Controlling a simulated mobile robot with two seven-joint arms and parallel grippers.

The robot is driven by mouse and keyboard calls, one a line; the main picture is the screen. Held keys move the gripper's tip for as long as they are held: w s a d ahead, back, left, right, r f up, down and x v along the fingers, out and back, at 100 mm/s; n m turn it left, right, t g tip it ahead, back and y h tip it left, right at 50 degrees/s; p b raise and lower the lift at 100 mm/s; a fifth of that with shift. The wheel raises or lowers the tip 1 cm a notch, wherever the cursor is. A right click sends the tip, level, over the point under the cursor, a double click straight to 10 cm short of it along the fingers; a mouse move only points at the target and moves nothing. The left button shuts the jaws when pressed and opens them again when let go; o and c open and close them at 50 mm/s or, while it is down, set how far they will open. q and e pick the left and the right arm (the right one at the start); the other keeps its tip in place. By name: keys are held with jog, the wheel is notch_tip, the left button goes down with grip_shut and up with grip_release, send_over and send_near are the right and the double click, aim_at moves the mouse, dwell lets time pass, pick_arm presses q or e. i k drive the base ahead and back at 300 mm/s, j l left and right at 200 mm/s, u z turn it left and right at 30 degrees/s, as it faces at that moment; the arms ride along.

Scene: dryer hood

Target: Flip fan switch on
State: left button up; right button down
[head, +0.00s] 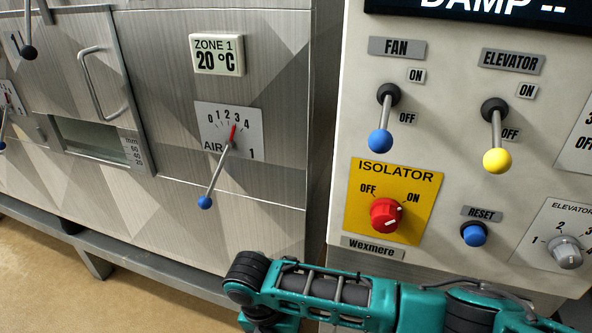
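The fan switch (380,141) is a grey lever with a blue ball end on the beige control panel (440,150) at the right in the head view. It hangs down from a black pivot below the FAN label (397,47), with its ball on the OFF side. The ON tag (416,75) is beside and above the pivot, the OFF tag (407,118) lower. A teal arm of mine crosses the bottom right, below the panel controls and apart from the switch. Neither gripper shows.
Right of the fan switch is a similar elevator lever (497,160) with a yellow ball, also down. Below are a red isolator knob (385,214), a blue reset button (474,235) and an elevator dial (566,252). A long air lever (206,201) sticks out from the metal cabinet at left.

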aim_at(380, 142)
jog(key=k, duration=1.25)
